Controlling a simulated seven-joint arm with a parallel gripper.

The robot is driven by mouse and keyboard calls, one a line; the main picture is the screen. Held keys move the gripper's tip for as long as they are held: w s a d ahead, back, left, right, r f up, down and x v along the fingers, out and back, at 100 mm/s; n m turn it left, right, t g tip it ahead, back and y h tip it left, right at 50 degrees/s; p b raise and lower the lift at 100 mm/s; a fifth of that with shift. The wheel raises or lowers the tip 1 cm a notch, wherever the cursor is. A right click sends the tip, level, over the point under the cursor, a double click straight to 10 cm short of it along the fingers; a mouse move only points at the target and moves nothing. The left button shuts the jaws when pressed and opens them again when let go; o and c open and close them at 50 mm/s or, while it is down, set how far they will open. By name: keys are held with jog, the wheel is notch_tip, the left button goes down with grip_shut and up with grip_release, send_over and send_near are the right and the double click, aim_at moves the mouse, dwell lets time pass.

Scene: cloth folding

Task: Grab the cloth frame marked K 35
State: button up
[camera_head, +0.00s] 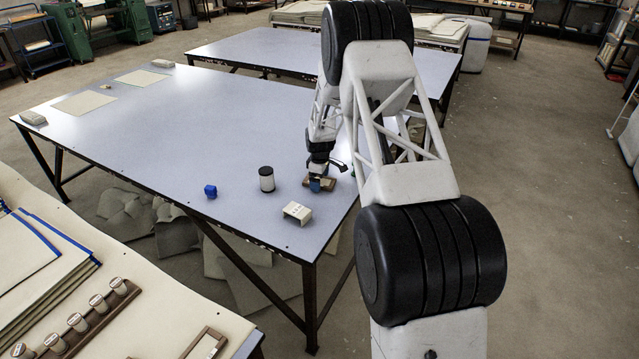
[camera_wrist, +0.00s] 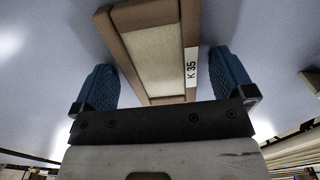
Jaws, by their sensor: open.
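The cloth frame marked K 35 (camera_wrist: 191,72) shows in the wrist view as a brown wooden frame around a pale cloth panel (camera_wrist: 155,60), with a white label on its right side. In the head view the frame (camera_head: 333,184) lies on the table near its right end, partly hidden by my gripper. My gripper (camera_wrist: 165,85) is open, with one blue finger to the left of the frame and one to the right. Gaps show between the fingers and the frame. In the head view my gripper (camera_head: 317,184) is low over the frame.
Flat cloth pieces (camera_head: 85,103) lie at the far left. The table's middle is clear.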

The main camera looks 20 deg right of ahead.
jog(key=c, duration=0.9)
jog(key=shift+c, duration=0.2)
jog(key=shift+r, duration=0.1)
notch_tip(320, 180, up, 10)
dwell(0.6)
